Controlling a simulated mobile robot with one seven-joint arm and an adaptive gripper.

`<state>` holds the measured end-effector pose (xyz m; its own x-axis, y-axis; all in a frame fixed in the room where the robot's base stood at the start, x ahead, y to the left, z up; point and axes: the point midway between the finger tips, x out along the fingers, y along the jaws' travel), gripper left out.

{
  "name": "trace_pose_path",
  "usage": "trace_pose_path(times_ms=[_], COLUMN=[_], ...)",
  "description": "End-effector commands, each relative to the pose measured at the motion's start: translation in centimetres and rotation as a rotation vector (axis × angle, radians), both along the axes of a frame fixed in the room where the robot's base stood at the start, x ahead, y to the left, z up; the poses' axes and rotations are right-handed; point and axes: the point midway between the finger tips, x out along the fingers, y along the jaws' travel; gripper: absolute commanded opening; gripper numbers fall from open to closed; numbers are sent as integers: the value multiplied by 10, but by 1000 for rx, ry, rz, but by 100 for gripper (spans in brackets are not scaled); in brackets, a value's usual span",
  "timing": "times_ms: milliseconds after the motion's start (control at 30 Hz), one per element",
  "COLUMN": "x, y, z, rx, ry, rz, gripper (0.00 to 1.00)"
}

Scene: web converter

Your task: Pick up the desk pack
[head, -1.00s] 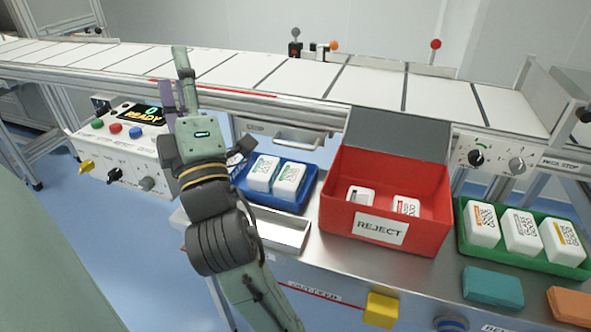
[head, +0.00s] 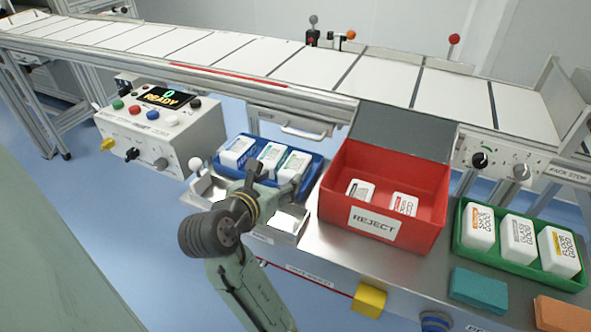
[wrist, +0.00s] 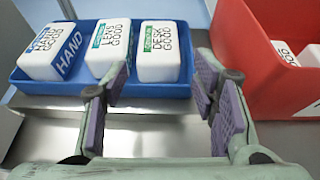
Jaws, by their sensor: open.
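The desk pack (wrist: 159,52) is a white block with a green-banded label reading DESK GOOD. It stands at the right end of the blue tray (wrist: 75,87), beside the lens pack (wrist: 110,47); the hand pack (wrist: 50,52) is at the left. In the head view the desk pack (head: 293,165) is partly covered by my gripper (head: 276,176). In the wrist view my gripper (wrist: 162,82) is open and empty, its purple-padded fingers pointing at the tray. The desk pack lies ahead between the fingers, apart from them.
The red reject bin (head: 377,190) stands close to the right of the blue tray and holds two white packs. A green tray (head: 515,258) with packs is farther right. The conveyor (head: 290,72) runs behind, and a control box (head: 165,135) stands at the left.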

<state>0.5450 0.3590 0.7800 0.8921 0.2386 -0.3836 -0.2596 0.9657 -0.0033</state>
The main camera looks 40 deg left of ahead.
Motion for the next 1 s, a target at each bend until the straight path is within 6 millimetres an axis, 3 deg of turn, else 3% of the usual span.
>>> trace_pose_path(times_ms=[500, 800, 1000], x=[52, 55, 55], y=[15, 16, 16], z=[-23, -25, -25], rx=[1, 2, 2], ry=[1, 0, 0], rz=[0, 2, 2], gripper=[53, 53, 39])
